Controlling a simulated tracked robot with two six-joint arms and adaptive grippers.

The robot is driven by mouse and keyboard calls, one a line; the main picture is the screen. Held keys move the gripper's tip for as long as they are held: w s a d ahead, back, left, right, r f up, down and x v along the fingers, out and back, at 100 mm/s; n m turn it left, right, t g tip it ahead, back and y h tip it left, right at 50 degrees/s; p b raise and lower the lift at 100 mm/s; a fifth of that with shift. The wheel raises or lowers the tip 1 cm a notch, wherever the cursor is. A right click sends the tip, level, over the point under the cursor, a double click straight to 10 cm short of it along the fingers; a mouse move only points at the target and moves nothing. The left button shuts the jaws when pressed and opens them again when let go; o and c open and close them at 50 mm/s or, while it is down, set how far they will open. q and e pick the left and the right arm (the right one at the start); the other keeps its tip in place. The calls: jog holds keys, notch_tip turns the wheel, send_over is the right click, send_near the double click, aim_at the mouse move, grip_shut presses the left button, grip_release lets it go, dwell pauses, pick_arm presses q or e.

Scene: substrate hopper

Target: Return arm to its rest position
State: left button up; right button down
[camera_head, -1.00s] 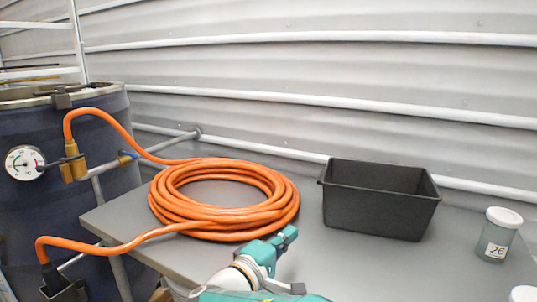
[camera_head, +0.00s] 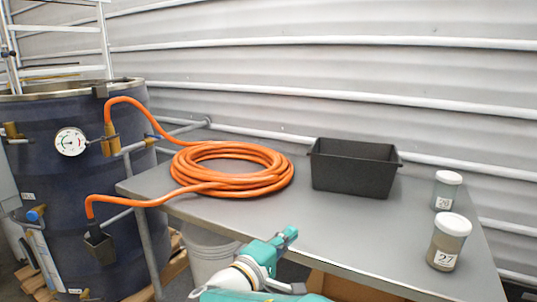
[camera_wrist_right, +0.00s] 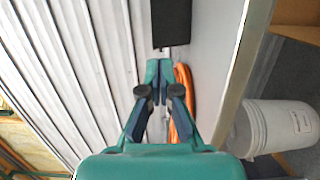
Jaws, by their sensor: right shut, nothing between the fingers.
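My right gripper (camera_head: 288,237) is teal and reaches up from the bottom of the head view, in front of the grey table's near edge. In the right wrist view its fingers (camera_wrist_right: 158,70) meet at the tips, shut with nothing between them. It holds none of the things on the table. My left gripper is in neither view.
The grey table (camera_head: 330,225) carries a coiled orange hose (camera_head: 235,185), a black bin (camera_head: 352,170) and two lidded jars, one labelled 27 (camera_head: 447,245) and one behind it (camera_head: 446,192). A dark blue tank (camera_head: 60,200) with a gauge (camera_head: 71,142) stands left. A white bucket (camera_head: 208,255) is below.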

jog(key=s+d+f+g+y+p, duration=0.1)
jog(key=s+d+f+g+y, duration=0.2)
jog(key=f, duration=0.7)
jog(key=s+d+f+n+g+y+p, duration=0.15)
jog(key=s+f+g, duration=0.25)
jog(key=f, duration=0.5)
jog(key=s+d+f+g+y+p, duration=0.2)
jog(key=s+d+f+g, duration=0.15)
jog(key=f, duration=0.65)
pick_arm(q)
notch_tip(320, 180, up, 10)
jog(key=p, duration=0.6)
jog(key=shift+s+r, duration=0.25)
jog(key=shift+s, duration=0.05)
pick_arm(e)
jog(key=s+f+m+g+y, duration=0.2)
jog(key=s+f+m+y, duration=0.2)
jog(key=s+m, duration=0.3)
jog(key=s+f+m+g+y, duration=0.1)
jog(key=s+f+m+y, duration=0.3)
jog(key=s+m, duration=0.3)
jog(key=s, duration=0.5)
jog(key=shift+s+g, duration=0.3)
jog(key=shift+g, duration=0.05)
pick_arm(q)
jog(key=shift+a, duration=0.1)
